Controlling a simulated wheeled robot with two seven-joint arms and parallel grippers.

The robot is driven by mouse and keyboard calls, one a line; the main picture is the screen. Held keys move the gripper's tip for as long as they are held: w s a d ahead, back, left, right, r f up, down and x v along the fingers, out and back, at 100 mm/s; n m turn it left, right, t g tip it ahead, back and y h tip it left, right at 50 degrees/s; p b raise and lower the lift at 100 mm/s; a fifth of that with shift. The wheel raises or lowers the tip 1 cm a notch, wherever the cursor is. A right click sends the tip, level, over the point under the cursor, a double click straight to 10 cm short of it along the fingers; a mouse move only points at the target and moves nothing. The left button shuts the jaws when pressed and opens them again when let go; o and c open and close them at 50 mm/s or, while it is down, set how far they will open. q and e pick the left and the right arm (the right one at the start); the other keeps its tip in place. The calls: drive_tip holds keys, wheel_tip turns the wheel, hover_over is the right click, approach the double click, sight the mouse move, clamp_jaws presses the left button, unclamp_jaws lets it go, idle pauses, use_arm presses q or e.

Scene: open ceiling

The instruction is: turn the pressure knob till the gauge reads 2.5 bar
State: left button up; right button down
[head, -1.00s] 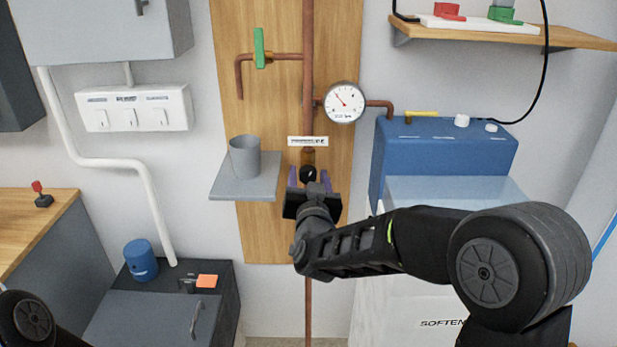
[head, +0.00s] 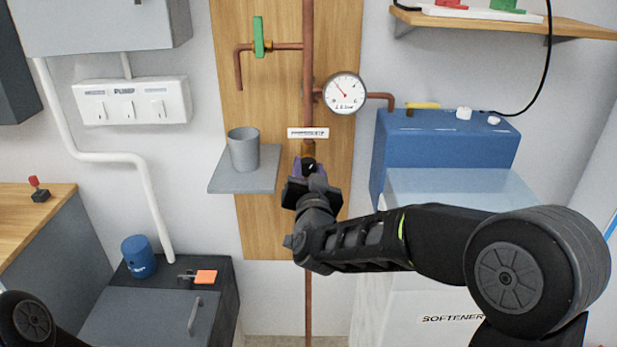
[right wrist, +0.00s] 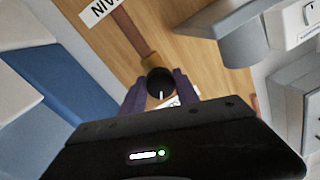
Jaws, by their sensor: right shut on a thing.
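The black pressure knob (head: 309,163) sits at the lower end of a brass fitting on the copper pipe, under a small white label. My right gripper (head: 308,171) is shut on it, one purple finger on each side. In the right wrist view the knob (right wrist: 160,82), with a white mark line, is between the fingertips (right wrist: 160,92). The round white gauge (head: 344,93) is up and right of the knob. Its red needle points up and left; the numbers are too small to read. My left gripper is out of view; only part of that arm shows at bottom left.
A grey shelf with a grey cup (head: 244,149) is just left of the knob. A green-handled valve (head: 259,37) is above it. A blue unit (head: 445,140) stands to the right, above the white softener. The wooden board (head: 275,225) below the shelf is bare.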

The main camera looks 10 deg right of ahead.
drive_tip(key=m+b, duration=0.1)
drive_tip(key=b, duration=0.1)
drive_tip(key=m+b, duration=0.1)
drive_tip(key=m, duration=0.1)
drive_tip(key=shift+f+b, duration=0.3)
drive_tip(key=shift+b, duration=0.1)
drive_tip(key=shift+r, duration=0.1)
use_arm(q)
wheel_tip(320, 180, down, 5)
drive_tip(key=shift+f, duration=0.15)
use_arm(e)
drive_tip(key=shift+r+m, duration=0.15)
drive_tip(key=shift+m, duration=0.15)
drive_tip(key=c, duration=0.9)
unclamp_jaws()
drive_tip(key=s+a, duration=0.1)
drive_tip(key=s, duration=0.6)
drive_tip(key=shift+s+a, duration=0.2)
drive_tip(key=shift+s, duration=0.2)
